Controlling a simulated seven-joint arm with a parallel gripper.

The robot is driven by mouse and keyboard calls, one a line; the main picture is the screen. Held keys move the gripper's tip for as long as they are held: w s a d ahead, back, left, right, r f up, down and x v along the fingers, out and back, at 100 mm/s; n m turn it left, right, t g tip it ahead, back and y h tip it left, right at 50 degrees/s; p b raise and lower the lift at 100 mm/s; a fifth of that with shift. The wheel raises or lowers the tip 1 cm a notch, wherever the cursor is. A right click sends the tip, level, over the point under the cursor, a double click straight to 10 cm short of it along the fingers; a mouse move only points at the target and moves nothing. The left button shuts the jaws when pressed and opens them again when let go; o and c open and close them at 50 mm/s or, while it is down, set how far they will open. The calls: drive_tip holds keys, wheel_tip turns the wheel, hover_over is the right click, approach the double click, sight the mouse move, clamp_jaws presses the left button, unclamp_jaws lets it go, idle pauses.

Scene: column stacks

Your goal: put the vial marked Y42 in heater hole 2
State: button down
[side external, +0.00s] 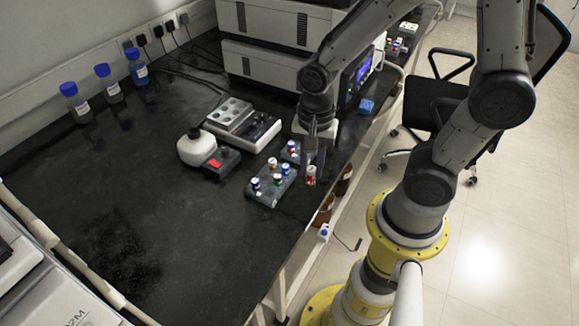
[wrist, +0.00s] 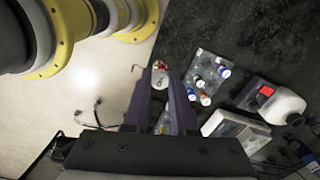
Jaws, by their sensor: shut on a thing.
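My gripper (side external: 312,166) is shut on a vial with a red and white look (side external: 311,176). It holds the vial beside the right edge of the grey vial rack (side external: 262,196), near the bench edge. In the wrist view the vial (wrist: 160,78) shows between the two fingertips (wrist: 160,92). Its marking is too small to read. The heater (side external: 248,127) is a pale block with dark round holes, behind and left of the gripper, and also shows in the wrist view (wrist: 232,132). Hole numbers are not legible.
Several capped vials stand in the rack. A second small rack (side external: 289,156) is partly behind my gripper. Blue-capped bottles (side external: 105,82) are at the back left.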

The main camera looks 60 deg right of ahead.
drive_tip(key=w+d+r+n, duration=0.15)
drive_tip(key=w+r, duration=0.25)
drive_tip(key=w, duration=0.4)
drive_tip(key=w+d+r, duration=0.2)
drive_tip(key=w+r, duration=0.1)
drive_tip(key=w, duration=0.5)
drive_tip(key=w+d+r, duration=0.2)
drive_tip(key=w+r, duration=0.2)
drive_tip(key=w, duration=0.4)
drive_tip(key=w+d+f, duration=0.3)
drive_tip(key=w+d, duration=0.4)
drive_tip(key=w, duration=0.3)
drive_tip(key=shift+m, duration=0.75)
drive_tip(key=shift+w+d+f, duration=0.25)
drive_tip(key=shift+d+f, duration=0.65)
drive_tip(key=shift+f, duration=1.2)
drive_tip(key=shift+w+d+f, duration=0.25)
drive_tip(key=shift+d+f, duration=0.7)
drive_tip(key=shift+f, duration=1.1)
drive_tip(key=shift+w+d+f, duration=0.25)
drive_tip(key=shift+d+f, duration=0.65)
drive_tip(key=shift+f, duration=1.2)
drive_tip(key=shift+f, duration=1.2)
